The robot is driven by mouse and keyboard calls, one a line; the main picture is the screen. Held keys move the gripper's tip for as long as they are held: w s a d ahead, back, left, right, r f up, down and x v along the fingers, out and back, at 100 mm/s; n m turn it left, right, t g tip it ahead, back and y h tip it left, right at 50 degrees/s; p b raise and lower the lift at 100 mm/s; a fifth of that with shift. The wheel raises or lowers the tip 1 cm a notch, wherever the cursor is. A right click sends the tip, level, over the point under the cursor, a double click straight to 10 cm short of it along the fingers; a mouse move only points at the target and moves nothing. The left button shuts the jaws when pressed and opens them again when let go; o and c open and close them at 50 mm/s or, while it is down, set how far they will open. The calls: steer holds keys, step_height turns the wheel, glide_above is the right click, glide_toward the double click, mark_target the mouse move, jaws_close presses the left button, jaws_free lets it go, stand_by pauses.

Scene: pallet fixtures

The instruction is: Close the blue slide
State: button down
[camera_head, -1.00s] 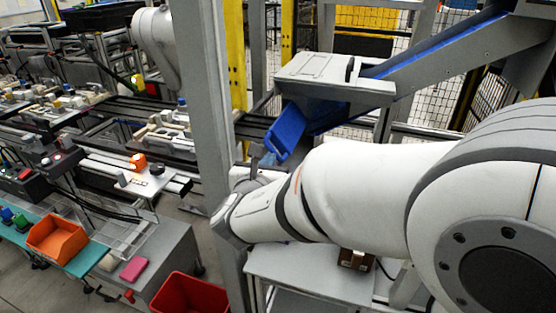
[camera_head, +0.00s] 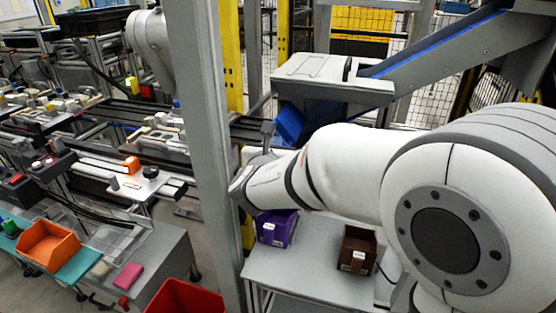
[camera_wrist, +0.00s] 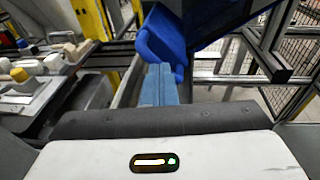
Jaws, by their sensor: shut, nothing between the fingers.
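The blue slide (camera_head: 290,122) is a blue flap below the grey housing at the end of the sloping chute, partly hidden by my arm in the head view. In the wrist view the blue slide (camera_wrist: 164,42) hangs tilted just beyond my gripper (camera_wrist: 158,70). The two pale blue fingers lie side by side, shut and empty. Their tips overlap the flap's lower part in the picture; I cannot tell whether they touch it. In the head view the fingers are not clearly visible.
The grey chute housing (camera_head: 318,72) and a grey post (camera_head: 203,130) stand close to my arm. A purple bin (camera_head: 275,230) and a brown bin (camera_head: 357,250) stand on a grey table (camera_head: 305,277) below. In the wrist view, a dark frame bar (camera_wrist: 258,57) is at the right.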

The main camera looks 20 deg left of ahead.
mark_target(287, 127)
steer(key=w, duration=0.4)
steer(key=w+b, duration=0.1)
steer(key=w, duration=0.3)
steer(key=shift+d+f, duration=0.15)
steer(key=shift+d, duration=0.05)
steer(key=shift+w+b, duration=0.3)
steer(key=shift+r, duration=0.35)
steer(key=shift+r, duration=0.1)
